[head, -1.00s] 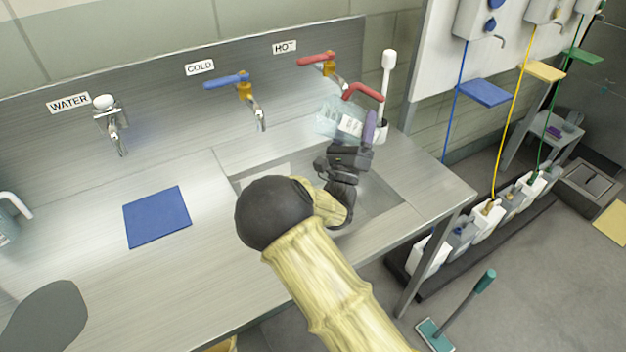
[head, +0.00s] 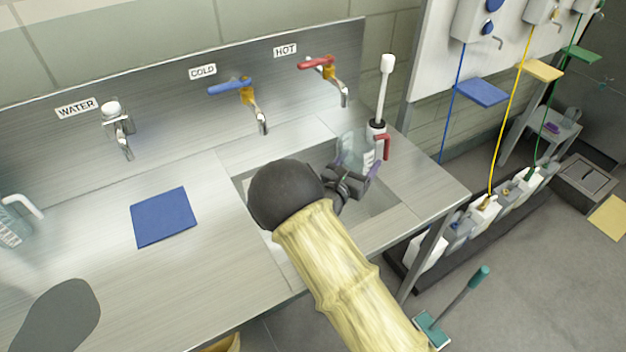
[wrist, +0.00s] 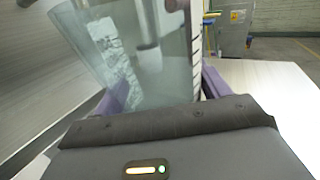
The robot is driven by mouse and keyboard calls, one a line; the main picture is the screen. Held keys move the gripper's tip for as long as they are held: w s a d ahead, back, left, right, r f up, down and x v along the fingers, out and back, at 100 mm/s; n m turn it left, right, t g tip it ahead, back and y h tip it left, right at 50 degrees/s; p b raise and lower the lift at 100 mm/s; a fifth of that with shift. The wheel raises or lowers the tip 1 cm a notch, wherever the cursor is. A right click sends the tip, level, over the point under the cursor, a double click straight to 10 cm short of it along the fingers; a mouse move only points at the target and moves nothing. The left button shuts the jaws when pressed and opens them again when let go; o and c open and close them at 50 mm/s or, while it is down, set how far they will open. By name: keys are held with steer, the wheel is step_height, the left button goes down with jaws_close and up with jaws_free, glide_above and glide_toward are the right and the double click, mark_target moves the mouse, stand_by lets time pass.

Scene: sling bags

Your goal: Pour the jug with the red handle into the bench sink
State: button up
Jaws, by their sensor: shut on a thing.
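The clear jug with the red handle (head: 383,144) is held over the right part of the bench sink (head: 384,203). The jug's clear body (head: 352,149) looks roughly upright, its handle on the right. My gripper (head: 362,178) is shut on the jug, with purple fingers either side of its body. In the wrist view, the jug's clear wall and printed label (wrist: 112,55) fill the space between the purple fingers (wrist: 160,92). My arm hides much of the sink's left part. I cannot tell how much liquid is in the jug.
A white brush (head: 384,85) in a holder stands just behind the jug. The red hot tap (head: 320,64) and blue cold tap (head: 232,86) are behind the sink. A blue mat (head: 163,217) and another clear jug (head: 12,222) with a white handle are to the left.

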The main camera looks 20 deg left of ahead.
steer(key=shift+d+f+m+g, duration=0.15)
steer(key=shift+f+m+g, duration=0.2)
steer(key=shift+f, duration=0.3)
steer(key=shift+r+p, duration=1.05)
steer(key=shift+r, duration=0.5)
